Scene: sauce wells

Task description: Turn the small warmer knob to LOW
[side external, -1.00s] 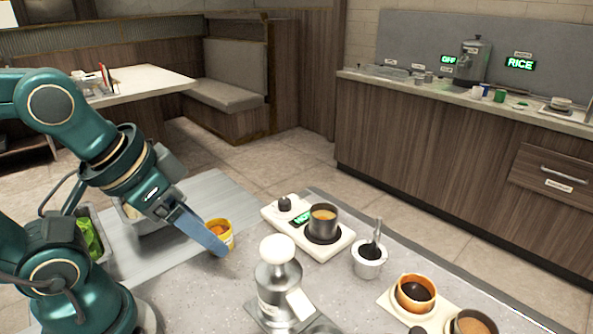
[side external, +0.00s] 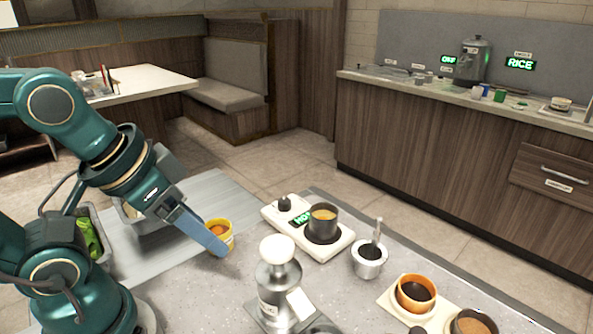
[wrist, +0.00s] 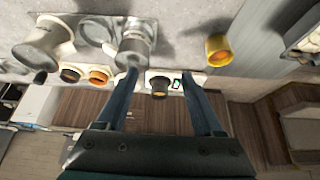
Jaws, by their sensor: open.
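The small warmer (side external: 335,246) is a white base with a dark round knob (side external: 284,203) on its left end. A lit green display (side external: 301,218) beside the knob seems to read HOT. A dark pot of orange-brown sauce (side external: 323,217) stands on the warmer's plate. My gripper (side external: 218,248) is open and empty, left of the warmer and apart from it, near a yellow cup. In the wrist view the warmer's pot (wrist: 159,88) and green display (wrist: 176,84) show between the two fingers of my gripper (wrist: 159,75). The knob is hard to make out there, near the right finger.
A steel dispenser with a white top (side external: 278,275) stands in front of the warmer. The yellow cup (side external: 220,231) is beside my gripper. A steel cup with a utensil (side external: 368,264) and an orange bowl (side external: 415,292) stand to the right. Grey counter lies bare between gripper and dispenser.

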